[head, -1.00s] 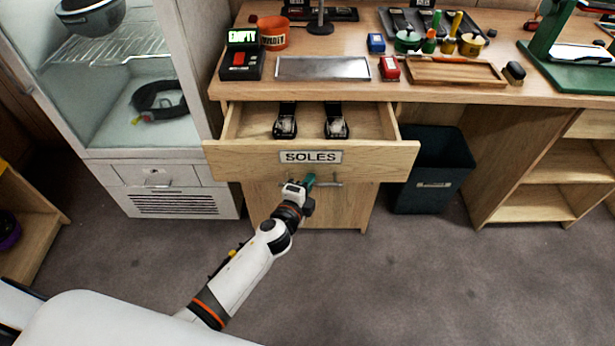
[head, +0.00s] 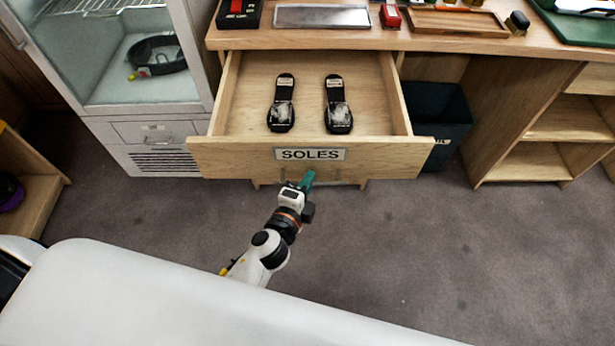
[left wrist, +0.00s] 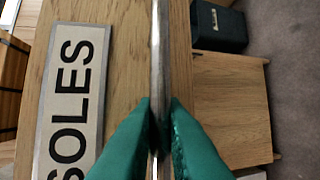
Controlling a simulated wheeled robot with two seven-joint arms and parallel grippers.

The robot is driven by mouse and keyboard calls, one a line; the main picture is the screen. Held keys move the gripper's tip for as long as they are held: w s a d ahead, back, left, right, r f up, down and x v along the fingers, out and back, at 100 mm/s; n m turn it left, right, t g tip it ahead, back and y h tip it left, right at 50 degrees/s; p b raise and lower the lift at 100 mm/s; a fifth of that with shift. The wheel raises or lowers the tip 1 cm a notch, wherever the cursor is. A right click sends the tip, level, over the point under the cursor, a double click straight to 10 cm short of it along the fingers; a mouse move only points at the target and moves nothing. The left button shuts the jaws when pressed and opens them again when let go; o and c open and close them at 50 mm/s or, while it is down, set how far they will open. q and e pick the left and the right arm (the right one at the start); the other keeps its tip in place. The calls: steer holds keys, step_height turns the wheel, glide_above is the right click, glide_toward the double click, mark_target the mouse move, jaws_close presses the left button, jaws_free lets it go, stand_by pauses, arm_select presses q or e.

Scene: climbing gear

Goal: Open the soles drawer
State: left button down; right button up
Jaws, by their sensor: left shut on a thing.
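The wooden soles drawer (head: 232,160) is pulled well out from the workbench, with a SOLES label (head: 310,154) on its front. Two black soles (head: 284,103) lie inside it, side by side. My left gripper (head: 308,180) is at the drawer front, just below the label. In the left wrist view its green fingers (left wrist: 160,110) are shut on the metal bar handle (left wrist: 161,50), beside the label (left wrist: 75,95). In the head view the handle is mostly hidden by the gripper. My right gripper is not in view.
The workbench top (head: 390,39) holds a metal plate (head: 322,16) and a wooden tray (head: 457,22). A dark bin (head: 437,115) stands right of the drawer. A glass-fronted cabinet (head: 150,105) stands left. The carpet in front is clear.

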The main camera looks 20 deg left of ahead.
arm_select(q)
steer(key=c, duration=1.5)
jaws_free()
steer(key=shift+b+v, duration=1.2)
steer(key=shift+v, duration=4.8)
